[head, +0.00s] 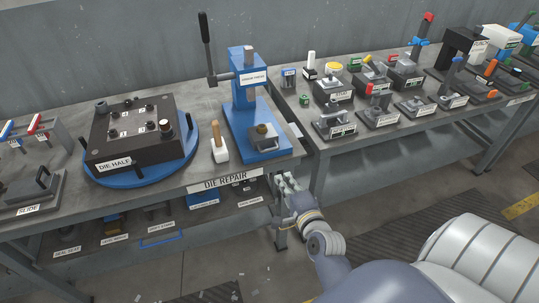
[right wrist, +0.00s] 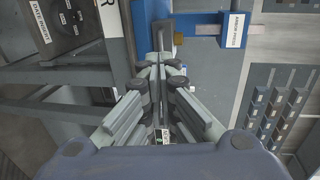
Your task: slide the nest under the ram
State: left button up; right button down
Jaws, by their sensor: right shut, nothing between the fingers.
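The blue arbor press (head: 243,85) stands on the die repair bench, its grey ram (head: 249,52) rising through the head and a black-knobbed lever at its left. A grey block with a brass-coloured round piece, apparently the nest (head: 263,141), sits on the front of the blue base, forward of the column. My right gripper (head: 287,181) is shut and empty, low beside the bench's front right corner, apart from the nest. In the right wrist view its fingers (right wrist: 160,66) meet below part of the blue press (right wrist: 205,32). My left gripper is out of view.
Farther left, a dark die half (head: 135,135) rests on a blue round plate. A second bench (head: 390,140) with several small fixtures stands right, past a narrow gap. A lower shelf holds labelled parts.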

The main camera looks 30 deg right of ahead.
jog(key=p, duration=0.1)
send_near(265, 140)
jog(key=w+f, duration=0.3)
jog(key=shift+r, duration=0.1)
dwell(0.4)
